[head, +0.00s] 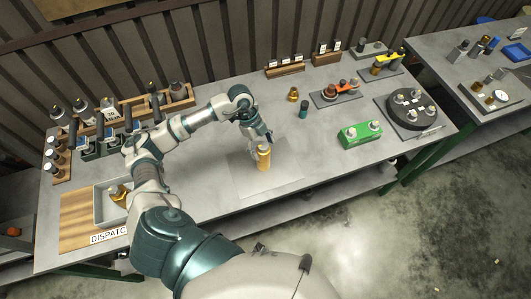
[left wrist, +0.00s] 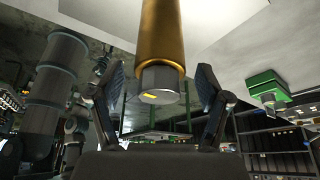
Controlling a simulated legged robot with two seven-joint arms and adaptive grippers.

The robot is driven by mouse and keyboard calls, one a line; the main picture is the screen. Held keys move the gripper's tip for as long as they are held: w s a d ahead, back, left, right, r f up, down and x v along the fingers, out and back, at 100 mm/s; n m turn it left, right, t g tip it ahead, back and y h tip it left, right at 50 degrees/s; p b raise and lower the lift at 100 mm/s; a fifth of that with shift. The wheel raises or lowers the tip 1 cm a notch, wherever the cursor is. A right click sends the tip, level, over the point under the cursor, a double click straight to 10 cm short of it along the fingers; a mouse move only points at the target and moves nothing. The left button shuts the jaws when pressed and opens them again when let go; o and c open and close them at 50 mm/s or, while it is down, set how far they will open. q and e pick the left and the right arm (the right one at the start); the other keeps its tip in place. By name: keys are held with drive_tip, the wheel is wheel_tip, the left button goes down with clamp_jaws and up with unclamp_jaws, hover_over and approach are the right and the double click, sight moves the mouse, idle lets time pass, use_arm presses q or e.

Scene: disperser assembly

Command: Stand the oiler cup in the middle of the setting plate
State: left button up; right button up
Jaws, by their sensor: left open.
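The oiler cup (head: 264,160) is a brass-coloured cylinder. It appears to stand upright near the middle of the pale grey setting plate (head: 286,174) at the table's front. My left gripper (head: 262,139) is just above it, pointing down. In the left wrist view the cup's brass body (left wrist: 161,30) ends in a grey cap (left wrist: 161,82) between the two spread fingers of my left gripper (left wrist: 160,92). Gaps show on both sides of the cap, so the gripper is open and not holding it. My right gripper is not in view.
A green block (head: 360,135) with knobs and a dark round fixture (head: 412,108) stand to the right. A teal-dark small bottle (head: 303,109) and a brass fitting (head: 293,94) are behind the plate. A grey tray (head: 101,207) lies at the left.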

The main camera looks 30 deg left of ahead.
use_arm(q)
drive_tip(key=v, duration=0.8)
